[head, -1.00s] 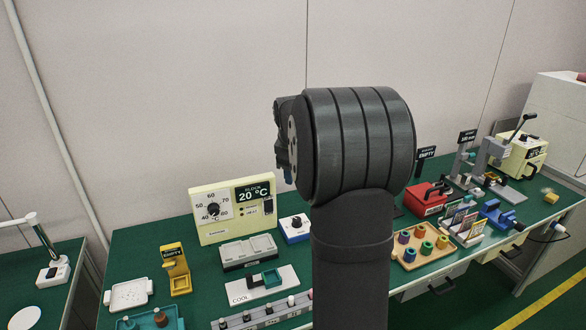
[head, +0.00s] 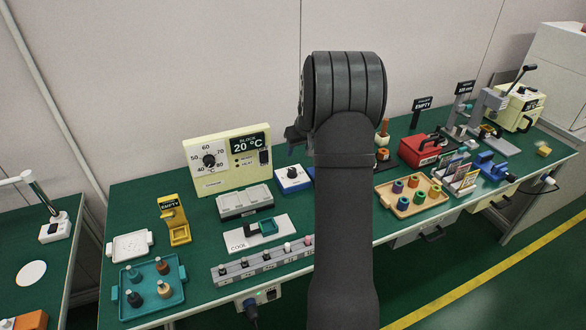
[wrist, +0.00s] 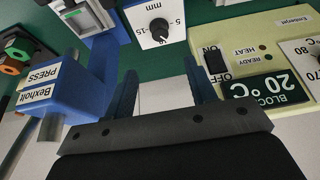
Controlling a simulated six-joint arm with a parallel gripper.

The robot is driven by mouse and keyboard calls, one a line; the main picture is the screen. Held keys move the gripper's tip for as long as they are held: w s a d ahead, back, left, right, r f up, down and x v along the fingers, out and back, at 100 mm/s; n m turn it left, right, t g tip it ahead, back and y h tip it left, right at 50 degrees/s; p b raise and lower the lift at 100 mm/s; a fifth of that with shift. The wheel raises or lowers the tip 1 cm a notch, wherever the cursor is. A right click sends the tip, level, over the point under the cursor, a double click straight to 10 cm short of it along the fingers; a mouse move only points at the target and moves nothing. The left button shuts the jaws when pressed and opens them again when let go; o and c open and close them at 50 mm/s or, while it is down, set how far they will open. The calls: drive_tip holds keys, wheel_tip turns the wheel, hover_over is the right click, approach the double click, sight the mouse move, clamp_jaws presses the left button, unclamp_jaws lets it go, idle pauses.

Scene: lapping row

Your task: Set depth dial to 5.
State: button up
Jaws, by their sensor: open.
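The depth dial is a black knob (wrist: 159,29) on the white face of a small blue box, marked 5, 15 and mm in the wrist view. I cannot read its pointer setting surely. In the head view the blue dial box (head: 292,180) stands on the green bench, just left of my arm. My gripper (wrist: 161,68) shows two blue fingers spread apart, with nothing between them. The knob lies beyond the fingertips, apart from them. In the head view my arm hides most of the gripper.
The cream heater block panel (head: 227,160), reading 20 °C, stands left of the dial; it also shows at right in the wrist view (wrist: 283,30). A blue Bexholt press (wrist: 80,85) is close on the other side. A grey two-part tray (head: 245,203) lies in front of the panel.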

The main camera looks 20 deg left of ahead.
sight(293, 169)
drive_tip(key=x, duration=1.3)
drive_tip(key=shift+w+a+f, duration=0.15)
drive_tip(key=shift+w+f, duration=0.05)
drive_tip(key=shift+f, duration=0.1)
drive_tip(key=shift+c, duration=0.4)
drive_tip(key=c, duration=0.9)
drive_tip(key=shift+n, duration=0.4)
drive_tip(key=n, duration=0.2)
drive_tip(key=n+g+y, duration=0.1)
drive_tip(key=n, duration=0.1)
drive_tip(key=shift+w+g, duration=0.15)
drive_tip(key=shift+g, duration=0.15)
drive_tip(key=shift+w+n+g, duration=0.1)
drive_tip(key=shift+n+g, duration=0.7)
drive_tip(key=shift+n, duration=1.5)
